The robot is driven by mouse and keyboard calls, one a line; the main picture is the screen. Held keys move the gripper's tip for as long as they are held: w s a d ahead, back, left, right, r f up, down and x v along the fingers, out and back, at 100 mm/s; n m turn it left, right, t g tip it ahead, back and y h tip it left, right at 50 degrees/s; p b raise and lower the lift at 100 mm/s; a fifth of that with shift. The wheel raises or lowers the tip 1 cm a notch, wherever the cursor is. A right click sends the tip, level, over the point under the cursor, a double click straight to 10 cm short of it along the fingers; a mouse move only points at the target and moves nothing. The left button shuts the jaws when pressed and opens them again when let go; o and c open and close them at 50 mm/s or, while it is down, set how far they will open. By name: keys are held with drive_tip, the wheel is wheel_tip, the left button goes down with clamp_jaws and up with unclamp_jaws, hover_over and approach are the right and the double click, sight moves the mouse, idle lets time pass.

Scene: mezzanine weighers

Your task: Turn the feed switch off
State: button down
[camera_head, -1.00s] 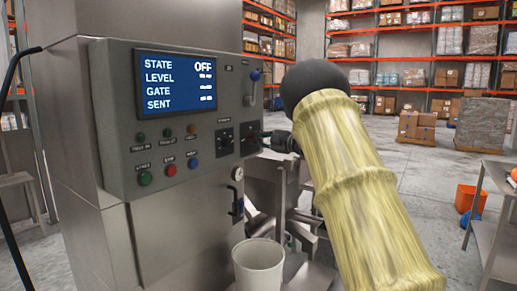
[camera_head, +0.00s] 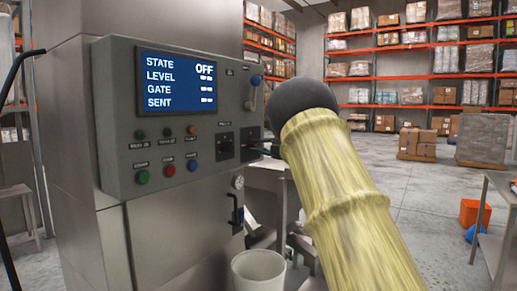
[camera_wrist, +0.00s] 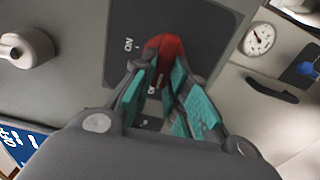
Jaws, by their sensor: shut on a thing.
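The feed switch is a red knob (camera_wrist: 166,46) on a black plate marked ON in the wrist view. In the head view its black plate (camera_head: 250,136) is at the right end of the grey control panel (camera_head: 120,100). My gripper (camera_wrist: 165,78) is shut on the red knob, with its teal-padded fingers on either side of it. In the head view my gripper (camera_head: 268,149) is at the plate, partly hidden by my arm. The blue screen (camera_head: 177,82) reads STATE OFF; the other values are too small to read.
Several coloured buttons, a second black switch plate (camera_head: 224,146) and a blue-tipped lever (camera_head: 255,90) are on the panel. A gauge (camera_wrist: 258,39) is close to my gripper. A white bin (camera_head: 258,270) stands below. Open floor (camera_head: 420,190) lies to the right.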

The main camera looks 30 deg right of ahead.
drive_tip(key=c, duration=1.4)
unclamp_jaws()
drive_tip(key=shift+d, duration=0.1)
drive_tip(key=v, duration=1.2)
drive_tip(key=shift+f, duration=0.1)
